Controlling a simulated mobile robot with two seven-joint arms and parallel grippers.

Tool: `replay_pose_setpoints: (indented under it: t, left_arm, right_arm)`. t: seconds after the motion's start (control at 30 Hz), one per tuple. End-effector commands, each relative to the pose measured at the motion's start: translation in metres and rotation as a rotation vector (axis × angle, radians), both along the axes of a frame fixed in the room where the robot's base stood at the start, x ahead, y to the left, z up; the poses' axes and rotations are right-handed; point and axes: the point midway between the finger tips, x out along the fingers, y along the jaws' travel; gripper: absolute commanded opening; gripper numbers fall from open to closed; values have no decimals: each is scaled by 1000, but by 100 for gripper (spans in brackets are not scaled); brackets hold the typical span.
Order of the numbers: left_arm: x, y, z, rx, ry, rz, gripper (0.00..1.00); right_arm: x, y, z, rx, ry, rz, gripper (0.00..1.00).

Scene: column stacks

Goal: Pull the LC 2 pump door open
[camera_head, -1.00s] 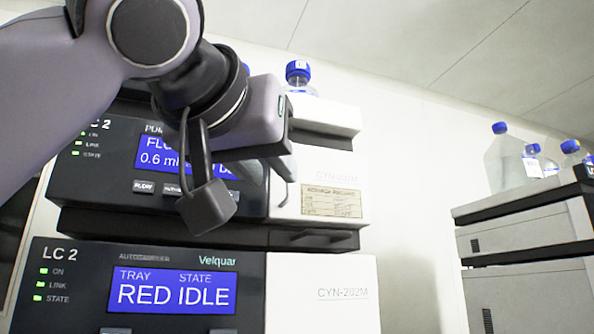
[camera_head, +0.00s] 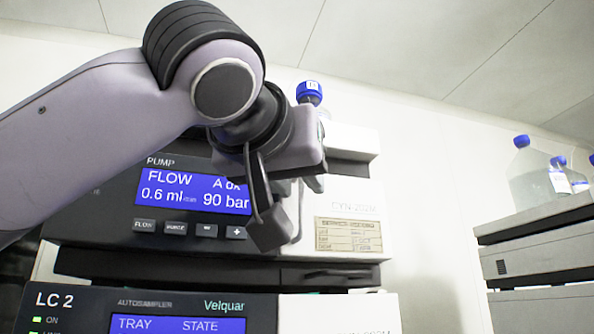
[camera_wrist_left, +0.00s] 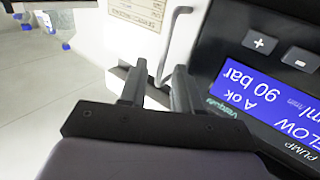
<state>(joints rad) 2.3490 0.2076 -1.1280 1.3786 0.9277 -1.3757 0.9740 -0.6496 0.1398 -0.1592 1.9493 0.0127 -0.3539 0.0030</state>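The LC 2 pump unit has a dark front with a blue FLOW display (camera_head: 195,190) and a white panel (camera_head: 345,205) bearing a label on its right. The pump door looks closed. In the left wrist view, a thin bar handle (camera_wrist_left: 171,45) stands out on the white panel near the seam with the dark front. My left gripper (camera_wrist_left: 158,85) is open, with a finger on either side of the handle's near end. I cannot tell whether they touch it. In the head view, my left gripper (camera_head: 275,205) is in front of the seam and hides most of the handle.
The LC 2 autosampler (camera_head: 180,310) sits below the pump. A blue-capped bottle (camera_head: 309,93) stands above the pump. On the right, a grey stack (camera_head: 540,265) carries several blue-capped bottles. Open space lies between the two stacks.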

Motion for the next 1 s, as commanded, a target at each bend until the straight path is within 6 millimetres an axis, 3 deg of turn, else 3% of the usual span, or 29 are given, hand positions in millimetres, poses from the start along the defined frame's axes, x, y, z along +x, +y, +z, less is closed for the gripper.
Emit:
replay_pose_setpoints:
  t: [0.17, 0.23, 0.27, 1.0]
  left_arm:
    - [0, 0, 0, 0, 0, 0, 29]
    - [0, 0, 0, 0, 0, 0, 6]
    - [0, 0, 0, 0, 0, 0, 0]
    - [-1, 0, 1, 1, -4, 0, 0]
  right_arm:
    - [0, 0, -1, 0, 1, 0, 43]
    - [0, 0, -1, 0, 1, 0, 43]
    - [0, 0, -1, 0, 1, 0, 43]
    - [0, 0, 0, 0, 1, 0, 43]
